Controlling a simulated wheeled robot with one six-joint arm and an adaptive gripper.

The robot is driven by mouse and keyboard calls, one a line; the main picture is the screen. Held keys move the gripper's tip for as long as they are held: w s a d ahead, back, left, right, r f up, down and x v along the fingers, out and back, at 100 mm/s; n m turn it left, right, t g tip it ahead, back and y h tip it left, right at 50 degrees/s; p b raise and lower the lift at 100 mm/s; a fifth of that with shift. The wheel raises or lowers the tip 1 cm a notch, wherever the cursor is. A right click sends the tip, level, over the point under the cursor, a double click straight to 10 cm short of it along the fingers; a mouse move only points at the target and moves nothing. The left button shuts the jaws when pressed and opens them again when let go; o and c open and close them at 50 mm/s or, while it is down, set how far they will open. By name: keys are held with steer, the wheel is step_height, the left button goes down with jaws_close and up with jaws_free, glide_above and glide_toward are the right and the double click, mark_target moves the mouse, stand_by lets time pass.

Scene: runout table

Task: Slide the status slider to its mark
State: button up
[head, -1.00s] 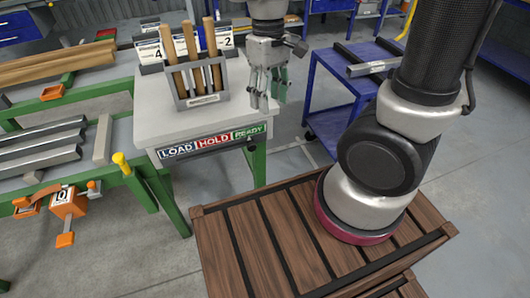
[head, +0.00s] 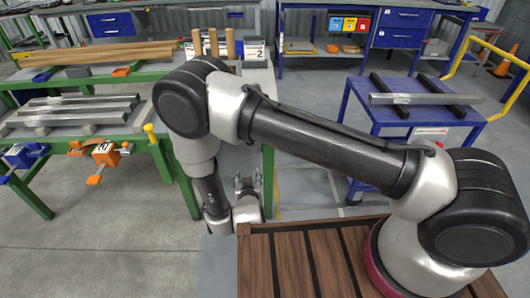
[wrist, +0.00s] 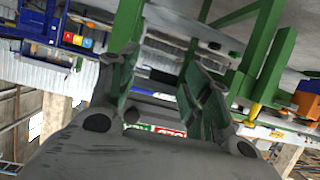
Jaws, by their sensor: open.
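The status strip (wrist: 168,130), with its red and green fields, shows small and partly covered between my fingers in the wrist view. I cannot make out the slider itself there. In the head view my arm hides the strip on the front of the small grey-topped table (head: 258,78). My gripper (head: 248,183) is low in front of that table, beside its green leg. In the wrist view my gripper (wrist: 160,68) has its two green-padded fingers apart, with nothing held between them. I cannot tell its exact distance from the strip.
A rack of wooden handles (head: 213,43) and a card marked 2 (head: 255,53) stand on the table. A green bench with metal bars (head: 75,110) is at left. A blue cart (head: 390,118) is at right. Open floor (head: 305,185) lies between table and cart.

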step_height(320, 180, up, 8)
steer(key=w+d+m+t, duration=0.1)
steer(key=t, duration=0.3)
steer(key=w, duration=0.7)
steer(key=shift+w+d+r+h, duration=0.15)
steer(key=shift+w+r+h, duration=0.25)
steer(key=shift+r, duration=0.05)
steer(key=shift+c, duration=0.5)
jaws_close()
